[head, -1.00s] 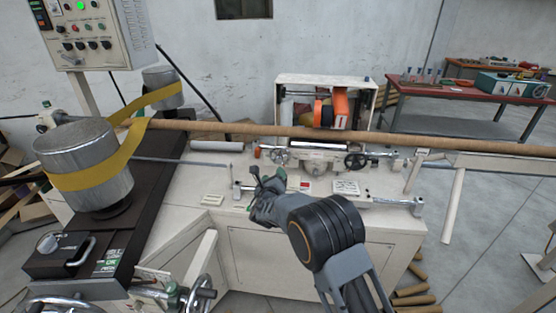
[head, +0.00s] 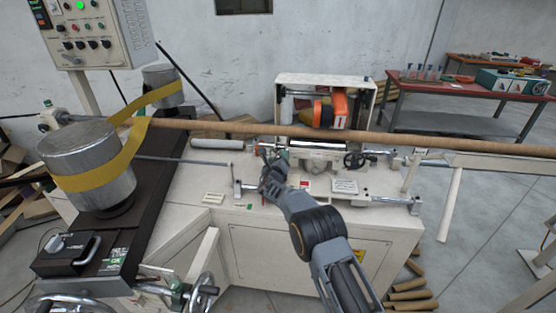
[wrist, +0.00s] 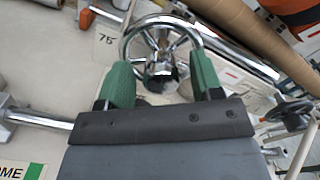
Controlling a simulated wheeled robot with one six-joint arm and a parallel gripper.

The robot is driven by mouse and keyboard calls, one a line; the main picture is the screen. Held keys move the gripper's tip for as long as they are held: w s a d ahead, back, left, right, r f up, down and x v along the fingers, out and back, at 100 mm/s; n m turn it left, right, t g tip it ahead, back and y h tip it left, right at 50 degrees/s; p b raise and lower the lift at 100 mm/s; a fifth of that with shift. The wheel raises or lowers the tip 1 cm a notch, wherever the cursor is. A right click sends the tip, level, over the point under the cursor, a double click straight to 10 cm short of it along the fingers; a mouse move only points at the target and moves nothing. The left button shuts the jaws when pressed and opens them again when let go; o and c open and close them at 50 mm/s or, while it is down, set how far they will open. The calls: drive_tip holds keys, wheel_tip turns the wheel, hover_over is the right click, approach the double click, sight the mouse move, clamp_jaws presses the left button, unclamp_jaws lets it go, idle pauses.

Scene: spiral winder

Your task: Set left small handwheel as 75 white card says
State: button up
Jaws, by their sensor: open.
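The left small handwheel (wrist: 160,68) is a chrome ring with spokes and a hub, seen in the wrist view just ahead of my gripper. My gripper (wrist: 162,76) is open, with one green finger on each side of the lower part of the wheel; I cannot tell whether either finger touches it. In the head view my gripper (head: 270,160) is over the bench and hides most of that wheel. No dial reading is legible.
A second small dark handwheel (head: 355,160) is to the right on the machine. The long brown tube (head: 230,128) runs across behind my gripper. A chrome rod (wrist: 40,118) and a chrome bar (wrist: 235,40) lie close by in the wrist view.

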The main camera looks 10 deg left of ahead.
drive_tip(key=c, duration=0.9)
drive_tip(key=shift+f+b, duration=0.1)
drive_tip(key=shift+b, duration=0.4)
drive_tip(key=m+b, duration=0.1)
drive_tip(key=b, duration=0.2)
drive_tip(key=m+b, duration=0.1)
drive_tip(key=b, duration=0.2)
drive_tip(key=shift+f+m, duration=0.3)
drive_tip(key=m+b, duration=0.4)
drive_tip(key=b, duration=0.4)
drive_tip(key=shift+d+r+m, duration=0.1)
drive_tip(key=shift+m, duration=0.2)
drive_tip(key=m+b, duration=0.4)
drive_tip(key=b, duration=0.1)
drive_tip(key=shift+d+r+b, duration=0.1)
drive_tip(key=shift+r+b, duration=0.05)
drive_tip(key=shift+b, duration=0.15)
drive_tip(key=m+b, duration=0.3)
drive_tip(key=m, duration=0.1)
drive_tip(key=shift+r, duration=0.15)
drive_tip(key=shift+m, duration=0.5)
